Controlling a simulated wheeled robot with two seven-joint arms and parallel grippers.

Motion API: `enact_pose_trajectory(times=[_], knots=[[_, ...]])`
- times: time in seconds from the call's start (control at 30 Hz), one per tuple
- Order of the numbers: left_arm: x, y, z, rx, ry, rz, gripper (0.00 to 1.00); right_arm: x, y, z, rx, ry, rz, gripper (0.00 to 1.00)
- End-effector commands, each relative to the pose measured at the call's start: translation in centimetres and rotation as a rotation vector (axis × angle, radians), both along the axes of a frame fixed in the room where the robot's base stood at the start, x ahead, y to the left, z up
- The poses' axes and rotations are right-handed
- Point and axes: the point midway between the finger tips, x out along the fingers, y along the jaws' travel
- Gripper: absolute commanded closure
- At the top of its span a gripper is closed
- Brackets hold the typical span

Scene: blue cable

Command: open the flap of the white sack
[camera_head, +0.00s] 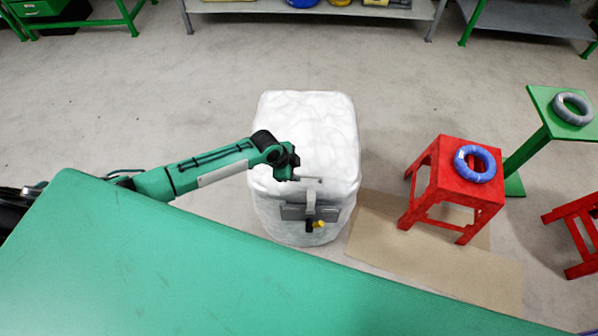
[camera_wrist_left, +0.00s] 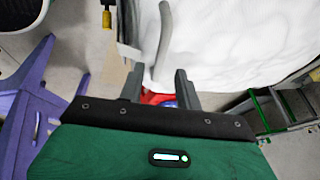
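The white sack (camera_head: 318,125) stands upright on the floor, bulky and wrinkled. I cannot tell exactly where the flap's edge runs. My left gripper (camera_head: 292,172) is over the sack's near left part, close to the top of the bar. In the left wrist view, the left gripper (camera_wrist_left: 159,76) has its fingers apart, and the grey bar (camera_wrist_left: 165,40) shows between and ahead of them. Contact is unclear. My right gripper is not in view.
A green surface (camera_head: 160,270) fills the lower left. A red stool (camera_head: 455,180) with a blue cable coil (camera_head: 475,164) stands right of the sack, by a flat cardboard sheet (camera_head: 430,255). A green stand (camera_head: 545,110) holds a grey coil (camera_head: 573,108). Floor behind the sack is clear.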

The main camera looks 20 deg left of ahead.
Motion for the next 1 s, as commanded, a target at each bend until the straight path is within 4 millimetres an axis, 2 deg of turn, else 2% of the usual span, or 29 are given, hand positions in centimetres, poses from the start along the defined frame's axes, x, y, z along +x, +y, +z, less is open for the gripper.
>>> enact_pose_trajectory(times=[0.1, 0.3, 0.63, 0.67, 0.83, 1.0], knots=[[0.4, -0.6, -1.4, 0.000, 0.001, 0.001, 0.66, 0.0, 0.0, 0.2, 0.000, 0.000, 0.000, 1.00], [0.8, -1.0, -2.8, 0.000, 0.001, 0.000, 0.66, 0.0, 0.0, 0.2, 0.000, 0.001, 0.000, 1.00], [0.9, -1.0, -3.0, 0.000, 0.000, -0.001, 0.66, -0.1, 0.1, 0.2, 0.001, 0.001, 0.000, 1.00], [0.9, -1.0, -3.0, 0.000, 0.000, 0.000, 0.68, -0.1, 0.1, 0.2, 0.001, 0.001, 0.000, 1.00], [0.9, -1.0, -3.0, 0.000, 0.000, 0.000, 1.00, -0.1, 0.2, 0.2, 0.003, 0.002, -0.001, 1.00], [0.9, -1.0, -3.0, 0.000, 0.000, 0.000, 1.00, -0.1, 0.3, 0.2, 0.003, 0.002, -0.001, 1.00]])
